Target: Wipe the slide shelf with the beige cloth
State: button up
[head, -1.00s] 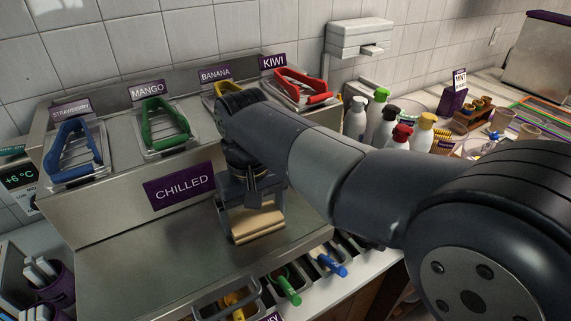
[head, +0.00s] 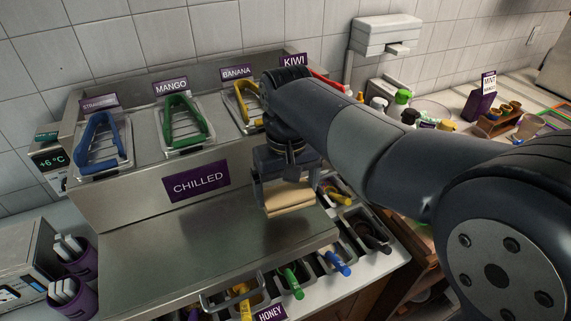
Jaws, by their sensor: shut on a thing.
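The steel slide shelf (head: 175,262) stretches below the purple CHILLED sign in the head view. My gripper (head: 288,195) is shut on the folded beige cloth (head: 290,199). It holds the cloth low at the right end of the shelf. I cannot tell whether the cloth touches the steel. My arm crosses the right half of the view and hides part of the topping unit behind it.
Blue tongs (head: 100,145), green tongs (head: 183,122) and yellow tongs (head: 247,104) lie on the topping lids above. Bins with coloured handles, including a blue handle (head: 339,264), line the shelf's front edge. Several bottles (head: 402,97) stand behind my arm.

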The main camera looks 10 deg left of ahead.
jog(key=shift+r+p, duration=1.35)
jog(key=shift+r, duration=0.45)
jog(key=shift+s, duration=0.1)
jog(key=shift+f, duration=0.1)
